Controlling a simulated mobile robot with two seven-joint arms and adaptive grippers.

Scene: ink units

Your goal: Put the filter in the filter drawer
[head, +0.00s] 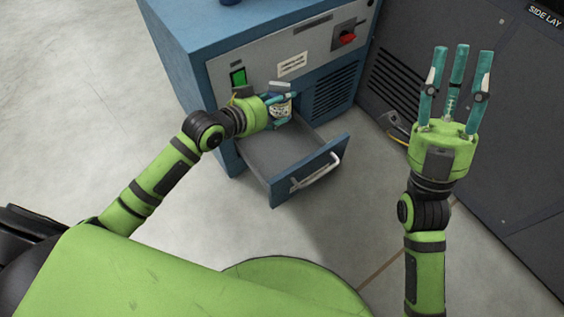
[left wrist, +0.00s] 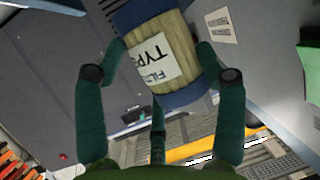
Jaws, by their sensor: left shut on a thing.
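The filter (left wrist: 178,70) is a pleated tan cylinder with dark blue end caps and a white label. My left gripper (left wrist: 160,65) is shut on it, with fingers on both sides. In the head view the filter (head: 280,108) is partly hidden by the fingers of my left gripper (head: 279,102). It appears above the back part of the open filter drawer (head: 275,165). The drawer is pulled out of the blue cabinet and its visible floor is bare. I cannot tell whether the filter touches the drawer. My right gripper (head: 457,85) is open and empty, fingers pointing up, right of the cabinet.
The blue cabinet (head: 185,70) has a lit green switch (head: 238,77), a red knob (head: 347,38) and vents on its front. The drawer handle (head: 316,172) faces forward right. A dark machine panel (head: 510,130) stands at the right. The floor in front is clear.

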